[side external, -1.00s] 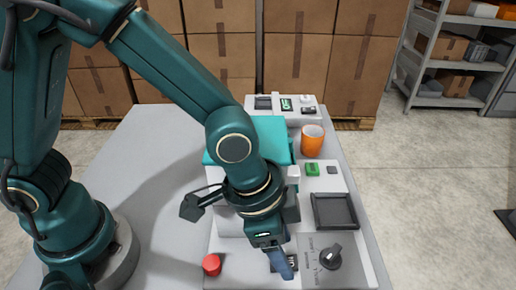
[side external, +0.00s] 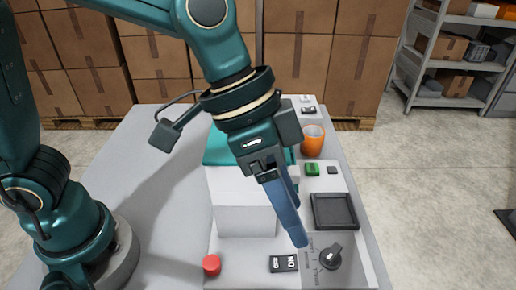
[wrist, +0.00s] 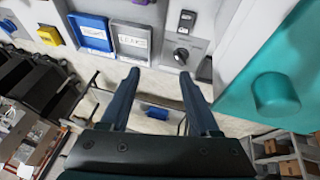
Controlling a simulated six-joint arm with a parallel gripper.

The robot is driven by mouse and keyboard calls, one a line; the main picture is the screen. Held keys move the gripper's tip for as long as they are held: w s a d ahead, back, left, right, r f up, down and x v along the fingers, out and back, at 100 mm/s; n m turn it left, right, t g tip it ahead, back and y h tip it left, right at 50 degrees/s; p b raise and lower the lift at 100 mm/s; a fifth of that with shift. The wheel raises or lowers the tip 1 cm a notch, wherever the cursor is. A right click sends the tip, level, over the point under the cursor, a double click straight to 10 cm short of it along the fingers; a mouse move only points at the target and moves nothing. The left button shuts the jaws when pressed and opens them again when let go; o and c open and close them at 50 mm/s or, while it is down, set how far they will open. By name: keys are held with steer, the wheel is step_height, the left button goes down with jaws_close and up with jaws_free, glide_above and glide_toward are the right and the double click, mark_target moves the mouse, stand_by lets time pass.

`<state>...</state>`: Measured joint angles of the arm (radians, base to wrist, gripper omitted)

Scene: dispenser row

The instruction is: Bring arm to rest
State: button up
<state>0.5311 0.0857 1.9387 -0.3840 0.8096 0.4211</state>
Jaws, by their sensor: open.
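My gripper (side external: 303,241) points down and tilts to the right above the front of the dispenser panel. Its two blue fingers overlap in the side view. In the wrist view my gripper (wrist: 160,73) is open, with a clear gap between the fingers and nothing held. A black rotary knob (side external: 330,257) is just right of and below the fingertips in the side view. A black rocker switch (side external: 283,263) lies in full view below them. I cannot tell how far the fingertips are above the panel.
A red button (side external: 211,265) is at the front left. A white box with a teal top (side external: 245,215) stands behind the gripper. Bare table lies to the left.

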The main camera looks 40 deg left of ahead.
steer(key=s+a+r+n+t, duration=0.1)
steer(key=a+r+n, duration=0.1)
steer(key=a+r, duration=0.1)
steer(key=a+r+n+t, duration=0.1)
steer(key=a+r+n, duration=0.1)
steer(key=a+r, duration=0.2)
steer(key=s+a+r+n+t, duration=0.1)
steer(key=a+r, duration=0.2)
steer(key=a, duration=0.1)
steer(key=shift+s+a+r+n+y, duration=0.25)
steer(key=shift+s+a+n+y, duration=0.05)
steer(key=shift+s+a+n, duration=0.1)
steer(key=s+a+f+n+y, duration=0.2)
steer(key=a+f+y, duration=0.2)
steer(key=a+f, duration=0.3)
step_height(320, 180, down, 3)
steer(key=shift+s+a+f+n+t, duration=0.2)
steer(key=shift+s+a+n+t, duration=0.1)
steer(key=shift+s+a+t, duration=0.1)
steer(key=shift+c, duration=0.3)
